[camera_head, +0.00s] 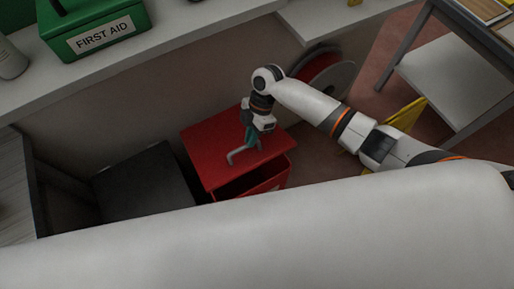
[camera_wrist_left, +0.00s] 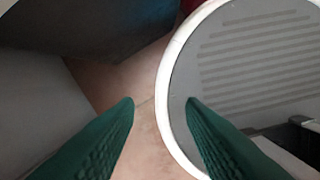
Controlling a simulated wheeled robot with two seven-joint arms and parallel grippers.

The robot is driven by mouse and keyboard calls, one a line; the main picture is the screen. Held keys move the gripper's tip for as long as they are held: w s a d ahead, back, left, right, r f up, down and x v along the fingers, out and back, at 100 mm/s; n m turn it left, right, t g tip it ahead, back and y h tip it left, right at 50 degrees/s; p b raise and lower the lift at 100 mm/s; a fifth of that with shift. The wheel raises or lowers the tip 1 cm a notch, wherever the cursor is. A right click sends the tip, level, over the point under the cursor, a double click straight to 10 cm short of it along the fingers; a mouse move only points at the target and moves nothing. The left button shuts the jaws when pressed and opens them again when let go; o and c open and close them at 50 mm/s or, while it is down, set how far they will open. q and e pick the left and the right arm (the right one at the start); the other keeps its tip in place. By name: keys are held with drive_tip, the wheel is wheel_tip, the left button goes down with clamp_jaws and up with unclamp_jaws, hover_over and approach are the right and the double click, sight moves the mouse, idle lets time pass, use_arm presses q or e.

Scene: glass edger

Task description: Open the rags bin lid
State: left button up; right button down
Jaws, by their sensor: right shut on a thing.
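The rags bin (camera_head: 268,186) is a red box on the floor against the wall. Its red lid (camera_head: 205,150) is raised a little at the front, and a dark gap shows between lid and box. My right gripper (camera_head: 251,143) is over the lid and shut on the grey lid handle (camera_head: 235,157). The fingertips are small in the head view, so the exact grip is hard to see. My left gripper (camera_wrist_left: 160,103) shows only in the left wrist view. Its green fingers are apart with nothing between them.
A dark bin (camera_head: 145,183) stands left of the red one. A shelf with a green first aid box (camera_head: 95,28) runs above. A round disc (camera_head: 326,75) and a table (camera_head: 450,80) are at the right. A round grey plate with a white rim (camera_wrist_left: 172,95) lies below the left gripper.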

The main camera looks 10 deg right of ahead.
use_arm(q)
drive_tip(key=shift+s, duration=0.1)
use_arm(e)
drive_tip(key=w+a+r, duration=0.1)
drive_tip(key=w+r, duration=0.3)
drive_tip(key=shift+w, duration=0.15)
use_arm(q)
drive_tip(key=shift+c, duration=0.2)
use_arm(e)
drive_tip(key=shift+a, duration=0.1)
